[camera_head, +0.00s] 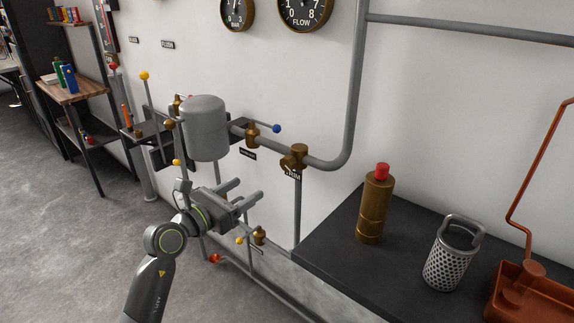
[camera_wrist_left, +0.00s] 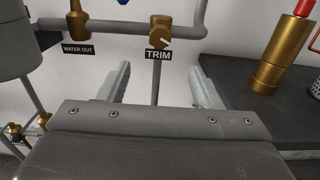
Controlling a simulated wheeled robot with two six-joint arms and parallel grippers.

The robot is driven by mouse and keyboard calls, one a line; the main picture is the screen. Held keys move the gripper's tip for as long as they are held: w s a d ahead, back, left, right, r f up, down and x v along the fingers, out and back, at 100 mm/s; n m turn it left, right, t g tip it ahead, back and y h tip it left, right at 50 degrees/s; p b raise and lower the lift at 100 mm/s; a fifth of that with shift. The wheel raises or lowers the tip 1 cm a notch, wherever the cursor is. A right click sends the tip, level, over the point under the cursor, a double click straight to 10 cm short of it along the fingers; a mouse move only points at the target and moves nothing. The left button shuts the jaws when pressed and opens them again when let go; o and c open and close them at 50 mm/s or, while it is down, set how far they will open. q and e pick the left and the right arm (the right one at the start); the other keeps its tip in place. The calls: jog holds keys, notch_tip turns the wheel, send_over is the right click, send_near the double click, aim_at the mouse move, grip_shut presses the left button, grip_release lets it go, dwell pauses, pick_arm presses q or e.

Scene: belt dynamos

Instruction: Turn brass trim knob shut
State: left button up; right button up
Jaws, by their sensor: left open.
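The brass trim knob (camera_head: 294,157) sits on the grey wall pipe, above a black TRIM label (camera_head: 293,173). In the left wrist view the knob (camera_wrist_left: 161,38) has a pale pointer line slanting down to the right, with the TRIM label (camera_wrist_left: 158,55) under it. My left gripper (camera_head: 245,191) is open and empty, below and left of the knob and apart from it. In the left wrist view its two fingers (camera_wrist_left: 162,82) are spread, with the knob beyond and between them. My right gripper is not in view.
A grey tank (camera_head: 205,128) and a blue-ended valve lever (camera_head: 276,128) are left of the knob. A dark counter (camera_head: 335,240) at right holds a brass bottle with red cap (camera_head: 374,207), a perforated metal basket (camera_head: 447,255) and an orange-red tray (camera_head: 530,300).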

pick_arm(q)
send_near(285, 165)
jog(key=x, duration=0.9)
jog(key=shift+w+d+b, duration=0.2)
jog(key=shift+b, duration=0.2)
jog(key=shift+w+d, duration=0.4)
jog(key=shift+w, duration=0.2)
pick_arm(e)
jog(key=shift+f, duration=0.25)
pick_arm(q)
jog(key=shift+c, duration=0.5)
